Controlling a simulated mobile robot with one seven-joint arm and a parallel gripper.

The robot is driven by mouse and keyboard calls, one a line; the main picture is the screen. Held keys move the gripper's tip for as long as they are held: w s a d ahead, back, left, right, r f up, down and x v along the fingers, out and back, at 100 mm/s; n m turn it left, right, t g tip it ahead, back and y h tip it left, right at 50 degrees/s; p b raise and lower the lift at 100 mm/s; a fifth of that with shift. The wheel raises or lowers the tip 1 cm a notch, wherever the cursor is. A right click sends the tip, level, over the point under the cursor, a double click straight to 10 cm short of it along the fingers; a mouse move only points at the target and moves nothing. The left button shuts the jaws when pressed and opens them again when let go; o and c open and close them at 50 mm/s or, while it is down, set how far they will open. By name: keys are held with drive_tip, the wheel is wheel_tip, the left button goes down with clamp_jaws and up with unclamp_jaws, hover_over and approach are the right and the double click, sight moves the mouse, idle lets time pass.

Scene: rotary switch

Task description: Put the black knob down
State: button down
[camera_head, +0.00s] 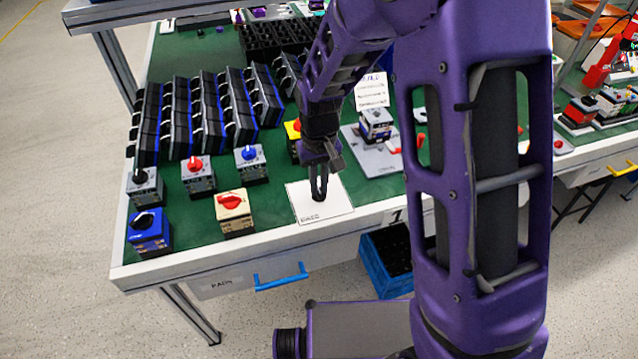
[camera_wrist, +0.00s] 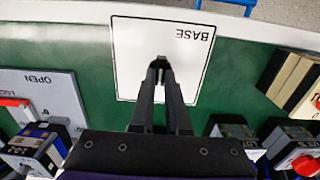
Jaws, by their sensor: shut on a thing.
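My gripper (camera_head: 319,196) is over the white plate (camera_head: 338,205) at the front edge of the green table. In the wrist view my gripper (camera_wrist: 161,66) has its fingertips close together over the same plate, which reads "BASE" (camera_wrist: 135,60). They are shut on a small dark thing, the black knob (camera_wrist: 160,60), mostly hidden between the dark fingers. I cannot tell whether the knob touches the plate.
Left of the plate stand a cream switch with a red knob (camera_head: 234,213), a blue switch (camera_head: 149,231), and grey switches with red (camera_head: 197,176) and blue (camera_head: 251,166) knobs. A grey "OPEN" board (camera_head: 372,155) lies behind right. Bare green surface lies beside the plate.

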sight(319, 190)
drive_tip(key=shift+f, duration=0.25)
drive_tip(key=c, duration=0.9)
unclamp_jaws()
drive_tip(key=shift+r, duration=0.1)
wheel_tip(319, 190, up, 12)
drive_tip(key=shift+r+p, duration=0.2)
drive_tip(key=shift+p, duration=1)
